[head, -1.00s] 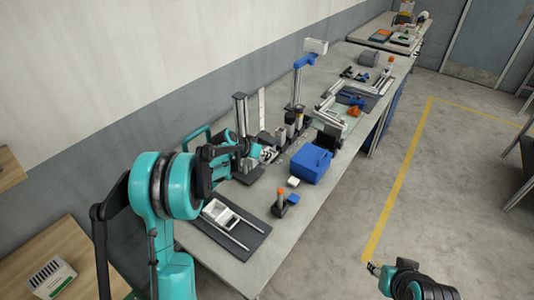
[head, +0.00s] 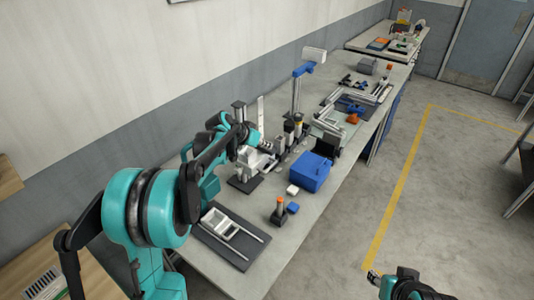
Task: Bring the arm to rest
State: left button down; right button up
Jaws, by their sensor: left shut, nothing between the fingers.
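My left arm comes in from the left in teal and black and reaches over the near part of the long grey workbench (head: 290,236). Its gripper (head: 270,150) is small in the head view, beside a white part on a dark stand, and it is shut with nothing in it. I cannot tell whether it touches the stand. My right gripper (head: 374,276) is at the bottom right over open floor, away from the bench; its fingers are too small to tell whether it is open or shut. No film reel can be made out.
A blue box (head: 310,172) sits mid-bench, with an orange-topped dark item (head: 279,211) in front. A dark mat (head: 243,255) with a white tray (head: 219,223) lies at the near end. A blue-armed post (head: 298,90) rises farther back. The floor (head: 330,262) at right is clear.

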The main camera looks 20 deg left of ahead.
pick_arm(q)
jog(key=s+d+n+y+b, duration=0.1)
jog(key=s+d+b, duration=0.15)
jog(key=s, duration=0.65)
jog(key=s+d+y+b, duration=0.1)
jog(key=s+d+b, duration=0.15)
jog(key=s, duration=0.65)
jog(key=s+f+n+y+b, duration=0.1)
jog(key=s+f, duration=0.4)
jog(key=s, duration=0.5)
jog(key=s+f+y+b, duration=0.1)
jog(key=s+f, duration=0.4)
jog(key=s, duration=0.5)
jog(key=shift+n+g+y+b, duration=0.3)
jog(key=shift+n+g+b, duration=0.1)
jog(key=shift+b, duration=0.35)
jog(key=shift+f, duration=0.15)
